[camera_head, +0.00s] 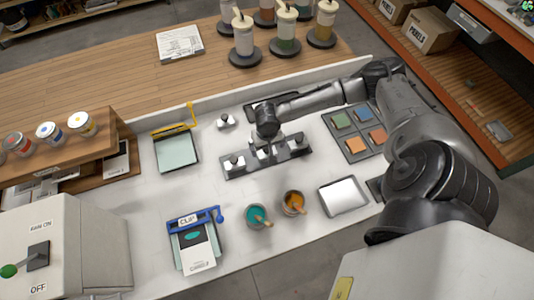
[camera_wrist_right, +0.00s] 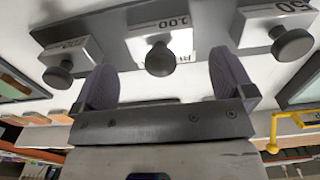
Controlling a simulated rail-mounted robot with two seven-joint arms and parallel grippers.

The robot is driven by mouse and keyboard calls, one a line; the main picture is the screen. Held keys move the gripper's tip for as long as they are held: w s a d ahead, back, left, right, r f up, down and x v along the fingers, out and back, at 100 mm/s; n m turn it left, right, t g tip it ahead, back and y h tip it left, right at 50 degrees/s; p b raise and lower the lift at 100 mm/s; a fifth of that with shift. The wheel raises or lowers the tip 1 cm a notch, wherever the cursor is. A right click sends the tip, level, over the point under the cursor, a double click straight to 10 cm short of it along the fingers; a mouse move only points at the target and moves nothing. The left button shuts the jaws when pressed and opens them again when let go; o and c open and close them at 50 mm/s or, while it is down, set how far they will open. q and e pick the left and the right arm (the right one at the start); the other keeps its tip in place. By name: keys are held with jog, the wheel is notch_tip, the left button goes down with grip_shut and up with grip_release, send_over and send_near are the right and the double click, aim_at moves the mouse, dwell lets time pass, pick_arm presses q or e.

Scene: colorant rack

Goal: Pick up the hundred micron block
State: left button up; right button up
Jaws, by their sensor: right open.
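The hundred micron block (camera_wrist_right: 160,42) is a pale block with a dark round knob and a "100" label. It sits in a dark rack (camera_wrist_right: 115,18), between a block with a hard-to-read label (camera_wrist_right: 68,60) and a block marked 50 (camera_wrist_right: 272,28). My right gripper (camera_wrist_right: 162,66) is open, its two purple-grey fingers apart on either side of the hundred block's knob in the picture; I see no contact. In the head view the rack (camera_head: 230,174) stands mid-table, with my right gripper (camera_head: 268,134) over its middle, partly hiding it. My left gripper is not in view.
A separate knobbed block (camera_head: 225,122) stands behind the rack. A blue clip board (camera_head: 195,245), teal cup (camera_head: 257,216), orange cup (camera_head: 294,203) and white-topped tray (camera_head: 343,196) are in front. A color-tile tray (camera_head: 357,130) lies right. White table shows bare at front left.

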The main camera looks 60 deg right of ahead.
aim_at(267, 151)
jog(key=shift+w+d+f, duration=0.1)
jog(key=shift+w+f, duration=0.05)
jog(key=shift+f, duration=2.5)
jog(key=c, duration=1.1)
jog(key=shift+r, duration=0.15)
jog(key=shift+r, duration=0.55)
notch_tip(267, 151, up, 3)
jog(key=shift+f, duration=0.1)
jog(key=s+d+r, duration=0.1)
jog(key=s+r, duration=0.1)
jog(key=s, duration=0.1)
jog(key=s+r, duration=0.2)
jog(key=s, duration=0.2)
jog(key=s+d+r, duration=0.1)
jog(key=s+r, duration=0.2)
jog(key=s, duration=0.1)
jog(key=shift+s+d, duration=0.15)
jog(key=shift+d, duration=0.15)
